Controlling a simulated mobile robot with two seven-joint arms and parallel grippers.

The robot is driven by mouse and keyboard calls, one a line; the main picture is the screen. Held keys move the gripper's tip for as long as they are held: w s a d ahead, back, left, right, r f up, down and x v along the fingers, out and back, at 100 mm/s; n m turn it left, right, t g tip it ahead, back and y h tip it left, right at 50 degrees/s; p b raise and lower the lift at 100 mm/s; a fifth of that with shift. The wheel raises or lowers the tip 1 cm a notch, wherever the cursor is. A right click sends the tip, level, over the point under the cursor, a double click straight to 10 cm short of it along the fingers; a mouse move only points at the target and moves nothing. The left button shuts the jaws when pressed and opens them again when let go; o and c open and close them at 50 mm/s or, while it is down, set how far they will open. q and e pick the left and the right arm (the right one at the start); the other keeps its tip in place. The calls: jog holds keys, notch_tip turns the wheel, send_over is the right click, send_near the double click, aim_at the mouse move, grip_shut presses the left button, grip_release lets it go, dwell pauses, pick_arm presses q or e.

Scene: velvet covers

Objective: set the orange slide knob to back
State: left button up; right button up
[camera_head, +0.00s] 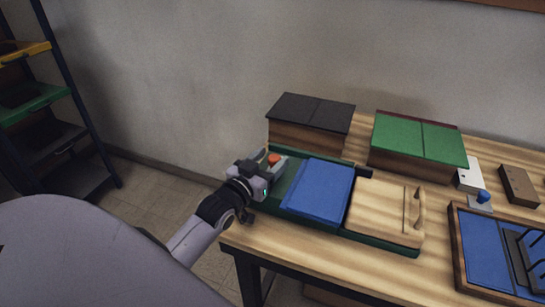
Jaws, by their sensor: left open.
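The orange slide knob (274,159) is a small orange block at the left end of a dark green tray-like base (380,245). My left gripper (276,166) is at the knob, coming from the left with its fingers open around or beside it. The gripper hides part of the knob and the slot under it, so I cannot tell whether the fingers touch it. My right gripper is not in view.
A blue panel (319,191) and a wooden lid with a handle (384,212) lie on the green base. Black-topped (311,111) and green-topped (418,139) boxes stand behind. A blue knob (483,196) and blue tray (484,254) are at right. A shelf (40,105) stands far left.

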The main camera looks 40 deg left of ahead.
aim_at(269, 161)
pick_arm(q)
jog(key=shift+s, duration=2.65)
